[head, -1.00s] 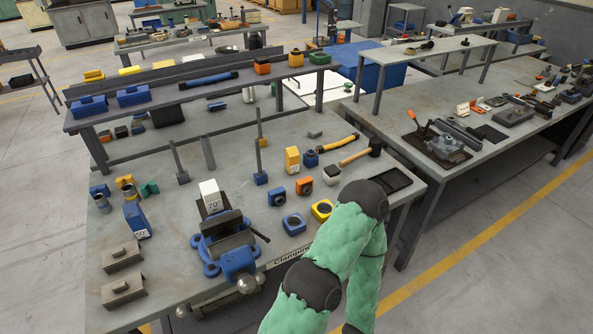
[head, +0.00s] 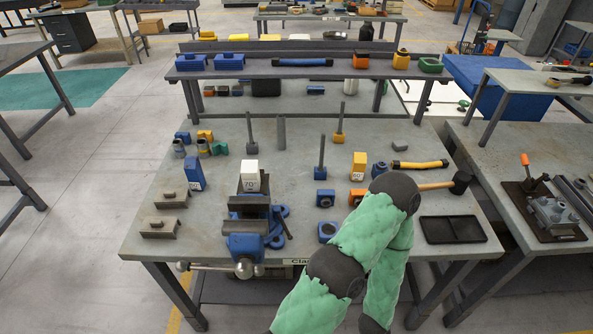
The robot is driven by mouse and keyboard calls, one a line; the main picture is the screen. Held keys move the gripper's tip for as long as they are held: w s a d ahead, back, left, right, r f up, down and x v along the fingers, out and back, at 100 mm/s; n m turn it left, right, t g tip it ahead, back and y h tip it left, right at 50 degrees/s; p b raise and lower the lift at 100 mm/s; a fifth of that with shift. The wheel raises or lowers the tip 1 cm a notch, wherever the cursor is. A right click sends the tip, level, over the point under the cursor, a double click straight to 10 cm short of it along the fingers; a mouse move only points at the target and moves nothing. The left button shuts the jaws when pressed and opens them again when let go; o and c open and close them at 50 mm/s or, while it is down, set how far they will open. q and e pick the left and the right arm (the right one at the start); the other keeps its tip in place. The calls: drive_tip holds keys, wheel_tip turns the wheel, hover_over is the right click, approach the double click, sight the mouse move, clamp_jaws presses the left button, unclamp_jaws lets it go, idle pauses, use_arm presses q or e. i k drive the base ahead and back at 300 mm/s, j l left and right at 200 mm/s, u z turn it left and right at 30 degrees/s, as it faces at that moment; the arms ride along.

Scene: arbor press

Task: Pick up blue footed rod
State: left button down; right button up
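The blue footed rod (head: 321,158) stands upright on the middle workbench, a grey shaft on a blue block foot. It is right of the vise, with a blue block (head: 325,198) in front of it. A grey footed rod (head: 251,131) stands behind and left of it, and an orange footed rod (head: 340,124) behind and right of it. My green right arm reaches over the bench's front right, its elbow near the yellow 60 block. Neither gripper shows in the head view. Nothing holds the blue footed rod.
A blue vise (head: 246,242) with a white 70 block (head: 250,176) sits at the front. A yellow 60 block (head: 358,166), a hammer (head: 459,184) and a black tray (head: 452,230) are to the right. A raised shelf (head: 280,72) runs along the back. Bare bench surrounds the rod's foot.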

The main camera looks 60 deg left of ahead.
sight(320, 172)
drive_tip(key=i+u, duration=0.1)
drive_tip(key=u, duration=0.3)
drive_tip(key=i+l+u, duration=0.15)
drive_tip(key=u, duration=0.3)
drive_tip(key=i+l+u, duration=0.1)
drive_tip(key=u, duration=0.3)
drive_tip(key=l+u, duration=0.15)
drive_tip(key=u, duration=0.3)
drive_tip(key=i+l+u, duration=0.1)
drive_tip(key=u, duration=0.3)
drive_tip(key=l, duration=0.1)
